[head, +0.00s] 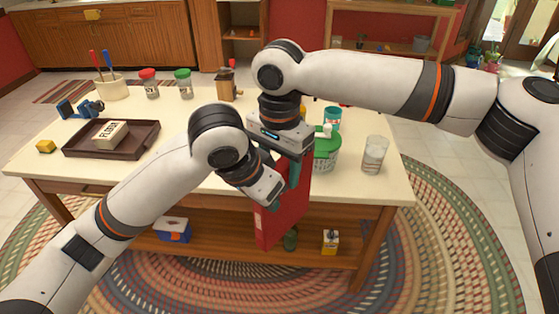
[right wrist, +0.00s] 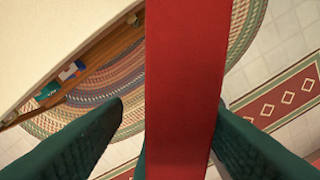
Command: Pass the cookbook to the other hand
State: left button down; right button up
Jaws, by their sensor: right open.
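The red cookbook (head: 283,212) hangs upright in the air at the table's front edge. In the right wrist view its red edge (right wrist: 182,80) runs down the middle of the picture. My left gripper (head: 275,203) reaches it from the left and is shut on it; its fingertips are mostly hidden. My right gripper (head: 281,168) is above the book, pointing down. Its dark green fingers stand apart on either side of the book, also in the right wrist view (right wrist: 168,105), with a clear gap on the left side.
Open rug (head: 440,260) lies in front.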

jog(key=shift+c, duration=0.2)
pick_arm(q)
jog(key=shift+s+d, duration=0.1)
pick_arm(e)
grip_shut()
pick_arm(q)
jog(key=c, duration=1)
grip_release()
jog(key=shift+c, duration=0.2)
pick_arm(e)
jog(key=shift+a+r, duration=0.1)
pick_arm(q)
jog(key=shift+r, duration=0.1)
